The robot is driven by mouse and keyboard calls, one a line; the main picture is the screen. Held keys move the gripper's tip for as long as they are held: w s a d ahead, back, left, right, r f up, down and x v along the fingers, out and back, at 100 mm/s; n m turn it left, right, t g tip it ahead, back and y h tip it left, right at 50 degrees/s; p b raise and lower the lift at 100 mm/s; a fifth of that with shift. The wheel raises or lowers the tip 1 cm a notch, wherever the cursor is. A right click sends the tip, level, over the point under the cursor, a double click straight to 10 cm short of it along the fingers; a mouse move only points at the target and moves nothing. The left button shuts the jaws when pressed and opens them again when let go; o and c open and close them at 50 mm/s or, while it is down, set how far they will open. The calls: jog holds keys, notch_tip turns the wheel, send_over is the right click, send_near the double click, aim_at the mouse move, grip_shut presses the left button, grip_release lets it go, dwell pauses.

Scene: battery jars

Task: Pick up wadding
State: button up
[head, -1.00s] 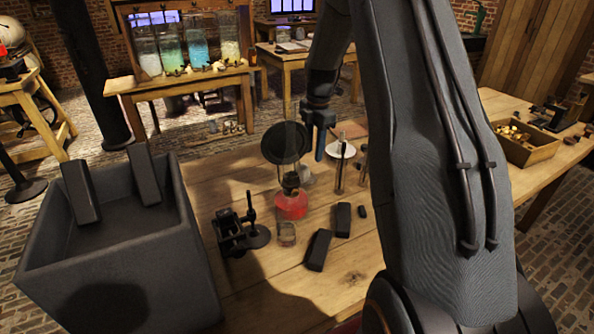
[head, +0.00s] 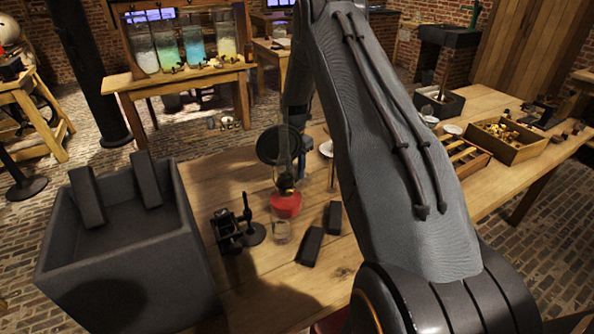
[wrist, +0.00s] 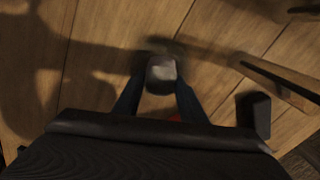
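In the wrist view, a pale grey-white lump (wrist: 161,68), which looks like the wadding, lies between the tips of my gripper (wrist: 160,84). The two fingers stand apart, one on each side of it. I cannot tell whether they touch it. In the head view, my gripper (head: 299,165) points down at the workbench (head: 215,180), behind the red lamp (head: 285,203) with its round dark reflector (head: 278,146). The lump is hidden there by the lamp and my arm.
A small glass (head: 281,231), a black clamp stand (head: 236,228) and two dark blocks (head: 311,246) stand near the lamp. A big grey bin (head: 125,265) is at the left. A wooden box of small pieces (head: 508,150) and a slatted tray (head: 462,156) lie at the right.

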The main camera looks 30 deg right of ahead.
aim_at(295, 167)
jog(key=shift+f, duration=0.55)
jog(key=c, duration=0.7)
jog(key=shift+r, duration=0.15)
notch_tip(295, 167, up, 10)
jog(key=b, duration=0.3)
